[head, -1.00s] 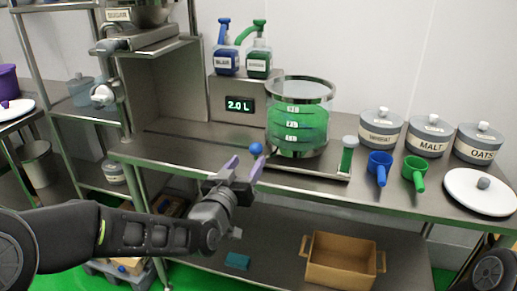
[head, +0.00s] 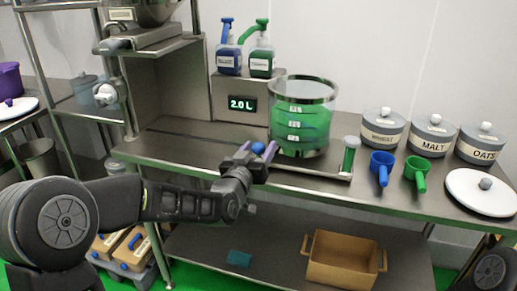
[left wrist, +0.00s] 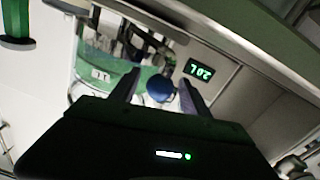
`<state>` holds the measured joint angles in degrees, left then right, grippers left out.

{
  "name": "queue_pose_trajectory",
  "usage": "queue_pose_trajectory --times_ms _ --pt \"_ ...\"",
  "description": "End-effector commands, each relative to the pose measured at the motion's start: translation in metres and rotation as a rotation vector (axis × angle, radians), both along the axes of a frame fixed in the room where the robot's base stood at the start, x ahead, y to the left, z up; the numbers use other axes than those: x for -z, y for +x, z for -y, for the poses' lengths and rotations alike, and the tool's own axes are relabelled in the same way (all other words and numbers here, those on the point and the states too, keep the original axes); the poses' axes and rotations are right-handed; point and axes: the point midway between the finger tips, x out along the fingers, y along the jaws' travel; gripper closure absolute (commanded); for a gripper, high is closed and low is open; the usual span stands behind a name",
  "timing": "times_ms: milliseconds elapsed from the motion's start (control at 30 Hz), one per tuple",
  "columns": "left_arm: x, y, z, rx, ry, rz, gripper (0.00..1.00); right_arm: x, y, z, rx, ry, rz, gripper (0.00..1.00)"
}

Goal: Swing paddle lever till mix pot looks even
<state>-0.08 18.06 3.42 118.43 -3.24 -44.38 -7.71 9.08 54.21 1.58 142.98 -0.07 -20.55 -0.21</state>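The mix pot (head: 302,128) is a clear round vessel with green liquid and white level labels, on the steel bench. Faint lighter and darker bands show in the green. The paddle lever's blue ball knob (head: 258,148) stands just left of the pot. My left gripper (head: 258,150) is open, with its two purple fingers on either side of the knob. In the left wrist view the knob (left wrist: 160,90) sits between the fingertips, with small gaps visible on both sides. The pot also shows there (left wrist: 103,70), partly hidden. My right gripper is out of view.
A display (head: 242,104) reads 2.0 L. Blue (head: 229,62) and green (head: 262,62) pump bottles stand behind. A green-filled tube (head: 350,155), blue scoop (head: 382,165), green scoop (head: 416,170) and lidded grain pots (head: 432,136) are right of the pot. Bench front-left is clear.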

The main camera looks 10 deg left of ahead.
Motion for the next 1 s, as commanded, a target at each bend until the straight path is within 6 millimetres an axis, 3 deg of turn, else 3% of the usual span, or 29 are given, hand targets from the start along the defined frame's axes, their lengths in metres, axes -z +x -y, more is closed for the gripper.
queue_pose_trajectory --times_ms 667,1000 --pt "-0.0003 -0.0003 -0.0002 0.0 0.0 0.001 1.0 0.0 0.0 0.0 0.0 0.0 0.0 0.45" --pt "-0.0003 -0.0003 -0.0002 0.0 0.0 0.001 1.0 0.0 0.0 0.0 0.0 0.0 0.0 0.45"
